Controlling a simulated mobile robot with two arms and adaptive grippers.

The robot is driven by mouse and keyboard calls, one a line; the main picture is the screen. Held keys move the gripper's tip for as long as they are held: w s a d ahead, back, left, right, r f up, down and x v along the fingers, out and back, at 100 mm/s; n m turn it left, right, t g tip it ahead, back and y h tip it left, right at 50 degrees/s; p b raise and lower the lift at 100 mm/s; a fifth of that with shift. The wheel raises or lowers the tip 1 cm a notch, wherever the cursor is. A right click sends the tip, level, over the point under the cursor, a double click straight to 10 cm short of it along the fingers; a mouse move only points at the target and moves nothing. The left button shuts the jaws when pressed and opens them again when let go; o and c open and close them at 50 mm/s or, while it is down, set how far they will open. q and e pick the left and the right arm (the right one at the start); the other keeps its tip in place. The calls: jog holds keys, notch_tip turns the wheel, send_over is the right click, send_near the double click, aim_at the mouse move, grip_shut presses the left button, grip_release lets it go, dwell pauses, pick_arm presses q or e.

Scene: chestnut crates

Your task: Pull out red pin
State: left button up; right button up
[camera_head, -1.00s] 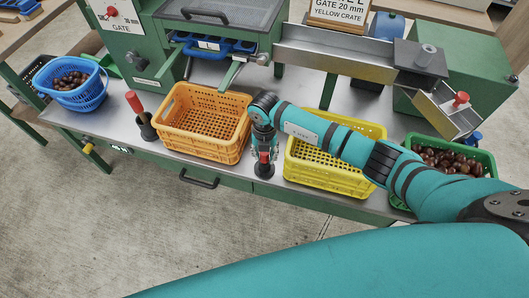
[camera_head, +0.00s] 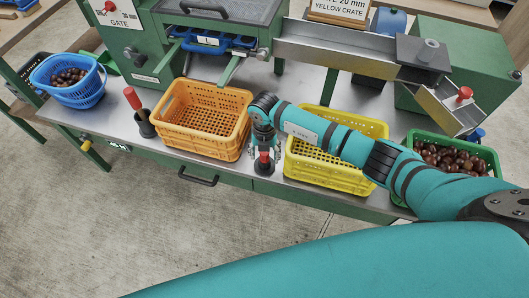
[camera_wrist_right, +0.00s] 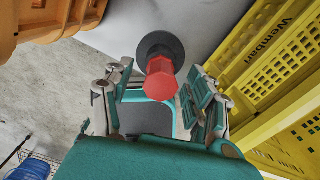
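A red pin (camera_head: 264,158) stands in a black round base on the bench, between the orange crate and the yellow crate. In the right wrist view its red faceted head (camera_wrist_right: 160,78) sits above the dark base (camera_wrist_right: 161,47). My right gripper (camera_head: 264,152) is over this pin from above, fingers pointing down. In the wrist view its fingers (camera_wrist_right: 157,98) are apart, one on each side of the red head, with gaps visible. A second red-handled pin (camera_head: 132,98) stands tilted in a black holder (camera_head: 146,125) left of the orange crate. My left gripper is not in view.
The orange crate (camera_head: 190,143) and yellow crate (camera_head: 330,177) stand close on either side of my gripper. A green crate (camera_head: 492,152) and a blue basket (camera_head: 68,92) hold chestnuts. A metal chute (camera_head: 335,52) lies behind. The bench front edge is near.

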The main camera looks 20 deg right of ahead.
notch_tip(320, 180, up, 12)
dwell(0.7)
dwell(0.4)
